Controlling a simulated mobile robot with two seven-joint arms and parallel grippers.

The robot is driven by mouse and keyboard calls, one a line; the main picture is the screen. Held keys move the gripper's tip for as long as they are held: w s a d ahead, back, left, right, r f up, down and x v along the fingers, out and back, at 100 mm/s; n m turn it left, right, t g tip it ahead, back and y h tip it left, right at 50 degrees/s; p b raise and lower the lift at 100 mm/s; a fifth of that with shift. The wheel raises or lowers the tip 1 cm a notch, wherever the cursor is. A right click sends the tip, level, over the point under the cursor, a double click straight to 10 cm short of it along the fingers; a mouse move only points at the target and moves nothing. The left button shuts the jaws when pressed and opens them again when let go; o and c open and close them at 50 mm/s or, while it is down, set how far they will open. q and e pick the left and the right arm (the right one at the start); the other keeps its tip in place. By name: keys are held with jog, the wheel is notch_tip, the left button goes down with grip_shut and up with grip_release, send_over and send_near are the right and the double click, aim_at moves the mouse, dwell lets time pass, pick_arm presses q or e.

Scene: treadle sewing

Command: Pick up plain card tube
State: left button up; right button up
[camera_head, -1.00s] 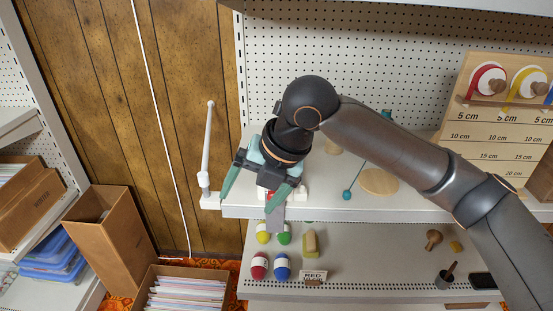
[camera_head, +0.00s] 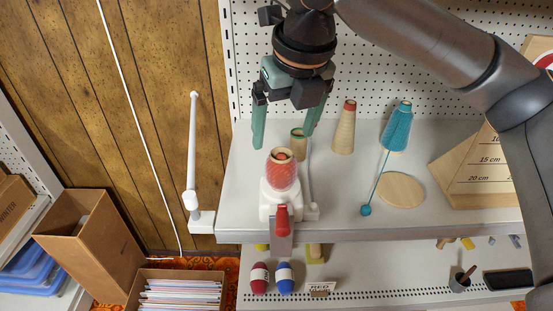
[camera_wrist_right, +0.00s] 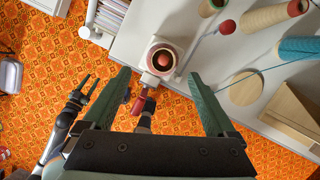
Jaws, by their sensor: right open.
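My right gripper (camera_head: 283,140) is open and empty, pointing down above a red netted cone (camera_head: 283,175) on a white winder (camera_head: 268,204) with a red handle. The winder also shows between the fingers in the right wrist view (camera_wrist_right: 152,77). I cannot tell for certain which thing is the plain card tube. A short tan tube with a green rim (camera_head: 299,146) stands just behind the netted cone, partly hidden by it and a finger. A tan cone with a red top (camera_head: 344,130) stands upright to its right. A dark arm-like shape, possibly my left gripper (camera_wrist_right: 88,84), shows over the floor.
A teal cone (camera_head: 397,130), a wooden disc (camera_head: 401,190) and a measuring board (camera_head: 480,172) are on the shelf (camera_head: 340,215). A white post (camera_head: 192,150) stands left of the shelf. Egg-shaped items (camera_head: 284,277) sit on the lower shelf; cardboard boxes (camera_head: 95,250) are left.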

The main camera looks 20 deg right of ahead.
aim_at(281, 158)
jog(key=x, duration=0.4)
jog(key=shift+s+f, duration=0.1)
jog(key=shift+f, duration=0.35)
jog(key=x, duration=0.3)
jog(key=b+x, duration=0.1)
jog(key=x, duration=0.2)
jog(key=shift+w+d+f, duration=0.1)
jog(key=shift+w+d, duration=0.1)
jog(key=shift+w, duration=0.1)
jog(key=c, duration=1.4)
